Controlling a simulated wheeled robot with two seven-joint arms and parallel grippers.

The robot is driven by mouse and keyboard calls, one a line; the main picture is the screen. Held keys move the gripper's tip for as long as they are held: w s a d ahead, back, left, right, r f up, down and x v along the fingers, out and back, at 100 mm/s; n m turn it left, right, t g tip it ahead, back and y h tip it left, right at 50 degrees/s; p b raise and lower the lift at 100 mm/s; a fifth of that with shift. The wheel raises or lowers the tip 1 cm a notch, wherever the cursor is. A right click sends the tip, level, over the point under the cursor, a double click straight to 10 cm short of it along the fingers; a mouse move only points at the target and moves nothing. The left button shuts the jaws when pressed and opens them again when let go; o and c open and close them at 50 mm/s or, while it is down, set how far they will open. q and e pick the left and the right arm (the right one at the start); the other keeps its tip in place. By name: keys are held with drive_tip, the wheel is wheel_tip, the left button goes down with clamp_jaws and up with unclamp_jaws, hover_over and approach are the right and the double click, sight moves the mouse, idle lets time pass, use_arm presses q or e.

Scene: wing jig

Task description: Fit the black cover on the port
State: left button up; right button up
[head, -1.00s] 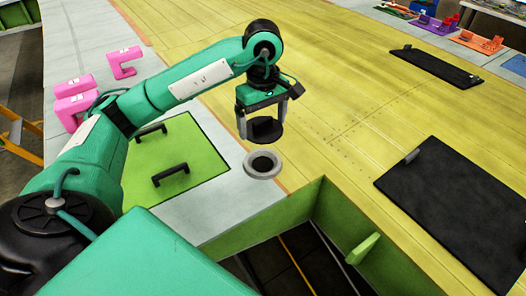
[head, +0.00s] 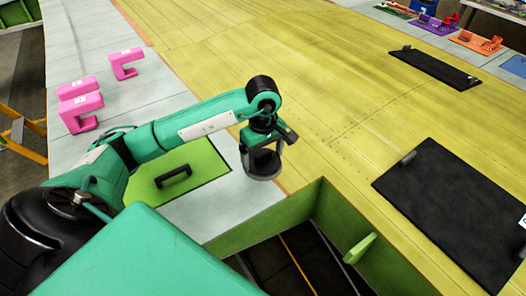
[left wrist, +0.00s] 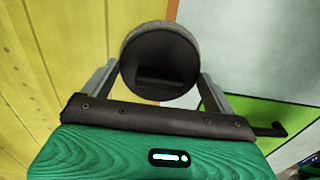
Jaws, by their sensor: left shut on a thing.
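My left gripper (head: 261,155) is shut on the black cover (head: 262,160), one finger on each side of it. The fingers and cover hide most of the port, so I cannot tell whether the cover is fully seated. My right gripper is not in view.
A green panel with a black handle (head: 174,177) lies left of the port. An open green-walled bay (head: 262,224) is in front of it. Pink clamps (head: 126,64) stand at the back left. Black mats (head: 455,205) lie on the yellow surface to the right.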

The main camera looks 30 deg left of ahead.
sight(263, 153)
use_arm(q)
drive_tip(key=shift+f, duration=0.1)
drive_tip(key=shift+f+b, duration=0.2)
drive_tip(key=shift+b, duration=0.2)
drive_tip(key=o, duration=0.9)
drive_tip(key=shift+r+p, duration=0.4)
drive_tip(key=shift+p, duration=0.1)
wheel_tip(263, 153, up, 4)
drive_tip(key=b, duration=0.2)
drive_tip(key=shift+r+b, duration=0.25)
drive_tip(key=shift+b, duration=0.1)
drive_tip(key=shift+r+b, duration=0.35)
drive_tip(key=shift+r, duration=3.3)
drive_tip(key=shift+f, duration=0.1)
